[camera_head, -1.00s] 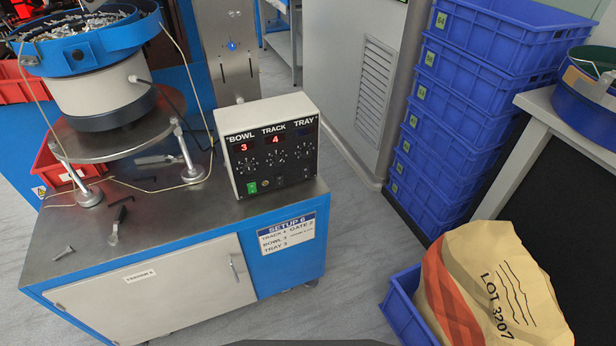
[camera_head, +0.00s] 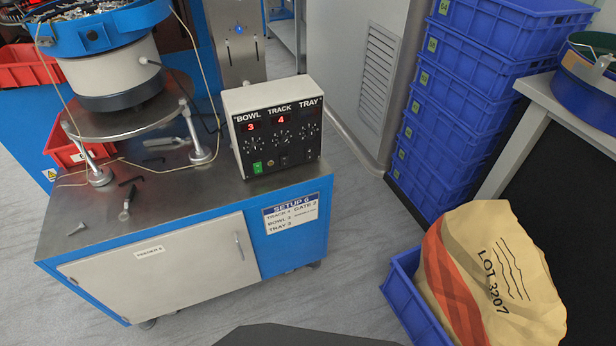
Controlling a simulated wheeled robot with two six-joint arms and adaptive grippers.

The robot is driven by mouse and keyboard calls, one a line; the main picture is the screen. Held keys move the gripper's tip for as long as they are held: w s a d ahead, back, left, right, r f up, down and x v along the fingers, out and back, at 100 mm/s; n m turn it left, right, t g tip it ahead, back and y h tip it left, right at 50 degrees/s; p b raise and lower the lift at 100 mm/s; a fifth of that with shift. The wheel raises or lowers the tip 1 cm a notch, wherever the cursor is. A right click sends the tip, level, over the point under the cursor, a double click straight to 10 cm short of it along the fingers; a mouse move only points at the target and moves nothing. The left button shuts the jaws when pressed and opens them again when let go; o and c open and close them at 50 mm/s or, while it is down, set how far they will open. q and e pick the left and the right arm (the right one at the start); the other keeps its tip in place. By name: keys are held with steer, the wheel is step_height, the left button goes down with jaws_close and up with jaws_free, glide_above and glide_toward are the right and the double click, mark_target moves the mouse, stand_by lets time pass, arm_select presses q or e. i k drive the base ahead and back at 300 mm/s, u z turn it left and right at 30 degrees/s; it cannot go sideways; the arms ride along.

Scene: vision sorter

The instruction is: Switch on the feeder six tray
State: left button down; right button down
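The feeder control box (camera_head: 275,128) stands on the steel top of a blue cabinet, with columns marked BOWL, TRACK and TRAY. The BOWL display (camera_head: 250,127) shows a red 3 and the TRACK display (camera_head: 281,120) a red 4. The TRAY display (camera_head: 308,113) is dark. A dial sits under each display. A green switch (camera_head: 257,167) is at the lower left of the panel. The TRAY column's switch at the lower right is too small to read. Neither gripper is in view.
A setup label (camera_head: 291,213) is on the cabinet front. The bowl feeder (camera_head: 112,75) stands left of the box, with loose tools on the steel top (camera_head: 185,196). Stacked blue crates (camera_head: 455,130) and a sack (camera_head: 490,275) are at right. Floor between is clear.

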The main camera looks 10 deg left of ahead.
mark_target(309, 152)
steer(key=z, duration=0.9)
steer(key=i, duration=0.45)
steer(key=u, duration=0.1)
